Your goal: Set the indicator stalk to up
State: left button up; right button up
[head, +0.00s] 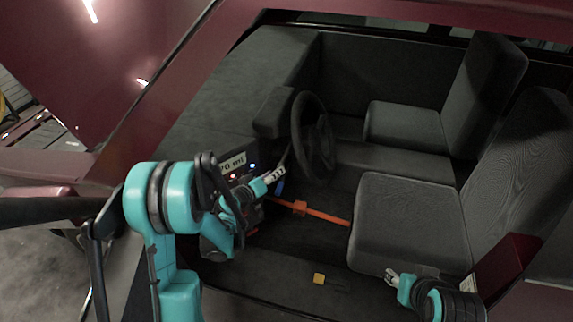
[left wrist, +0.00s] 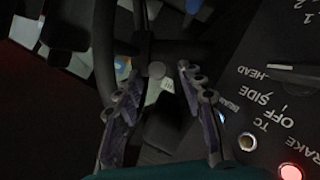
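The indicator stalk shows in the left wrist view as a dark rod with a round grey end (left wrist: 156,70), beside the steering wheel. In the head view the steering wheel (head: 316,140) is at the upper middle, and a thin stalk (head: 286,156) shows on its left. My left gripper (head: 275,177) is just below the stalk, by the dash. In the left wrist view its two fingers (left wrist: 162,98) are apart, with the stalk's end in the gap beyond them; I cannot tell whether they touch. My right gripper (head: 393,278) is low by the front seat, its opening too small to judge.
A dark switch panel (left wrist: 270,110) with a rotary light switch and a lit red button is close to the right of my left gripper.

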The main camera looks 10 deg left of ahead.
aim_at(284, 159)
pick_arm(q)
jog(key=shift+w+d+f, duration=0.15)
jog(key=shift+w+f, duration=0.05)
jog(key=shift+w, duration=0.45)
jog(key=b+x, duration=0.1)
jog(key=x, duration=0.4)
jog(key=shift+w+f+b, duration=0.1)
jog(key=shift+b, duration=0.2)
jog(key=shift+w+d+f, duration=0.1)
jog(key=shift+w+d, duration=0.1)
jog(key=shift+w, duration=0.35)
grip_shut()
